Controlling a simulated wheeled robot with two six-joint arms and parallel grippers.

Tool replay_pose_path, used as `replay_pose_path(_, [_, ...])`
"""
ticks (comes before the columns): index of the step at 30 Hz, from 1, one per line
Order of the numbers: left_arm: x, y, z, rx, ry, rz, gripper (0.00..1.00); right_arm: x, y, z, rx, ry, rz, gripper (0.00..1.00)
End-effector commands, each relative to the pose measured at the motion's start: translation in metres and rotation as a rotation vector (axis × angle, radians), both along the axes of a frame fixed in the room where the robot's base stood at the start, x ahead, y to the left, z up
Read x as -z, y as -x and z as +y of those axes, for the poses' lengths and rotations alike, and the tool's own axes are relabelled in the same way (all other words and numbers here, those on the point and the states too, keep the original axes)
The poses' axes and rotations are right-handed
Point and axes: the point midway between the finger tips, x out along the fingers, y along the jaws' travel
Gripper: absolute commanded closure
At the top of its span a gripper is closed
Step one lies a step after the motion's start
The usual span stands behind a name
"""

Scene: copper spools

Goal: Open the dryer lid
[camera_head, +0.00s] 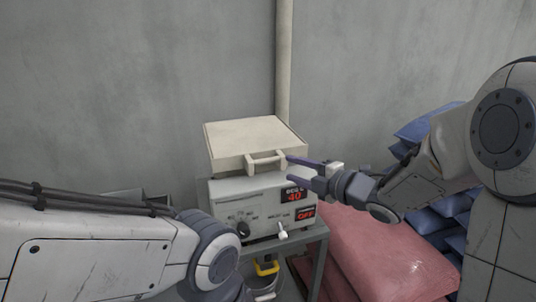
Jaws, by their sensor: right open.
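The dryer (225,198) stands on a small grey table, with a dial, a red "40" display and a red "OFF" display on its front. Its beige lid (252,138) lies closed or nearly closed on top; I cannot tell which. The lid's handle (266,163) sticks out at the front. My right gripper (289,170) is open, just right of the handle, with its fingers pointing left toward it; contact is not clear. My left arm comes in at the lower left, and its gripper is not in view.
The grey table (317,236) bears the dryer. A bucket with a yellow handle (267,267) stands below it. Red sacks (380,250) and blue sacks (425,125) are piled at the right. A concrete wall (140,80) with a vertical pipe (284,60) closes off the back.

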Motion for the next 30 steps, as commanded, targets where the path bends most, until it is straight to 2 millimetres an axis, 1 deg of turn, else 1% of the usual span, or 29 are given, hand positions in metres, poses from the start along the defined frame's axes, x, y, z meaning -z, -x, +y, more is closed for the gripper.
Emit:
replay_pose_path(2, [-0.003,0.0,0.0,0.0,0.0,0.0,1.0,-0.001,-0.004,0.003,-0.011,0.002,-0.01,0.53])
replay_pose_path(5, [-0.007,0.0,0.0,0.0,0.0,0.0,1.0,0.001,-0.013,0.013,-0.014,0.0,-0.01,0.53])
replay_pose_path(12, [-0.023,0.0,0.0,-0.001,0.0,0.0,1.0,0.008,-0.047,0.042,-0.013,0.0,-0.008,0.53])
replay_pose_path(18, [-0.032,0.0,0.0,-0.002,0.0,0.0,1.0,0.013,-0.069,0.06,-0.011,0.0,-0.01,0.53])
replay_pose_path(24, [-0.034,0.0,0.0,-0.002,0.0,0.0,1.0,0.017,-0.076,0.067,-0.009,0.0,-0.01,0.53])
replay_pose_path(30, [-0.034,0.0,0.0,-0.002,0.0,0.0,1.0,0.017,-0.076,0.067,-0.009,0.0,-0.01,0.53])
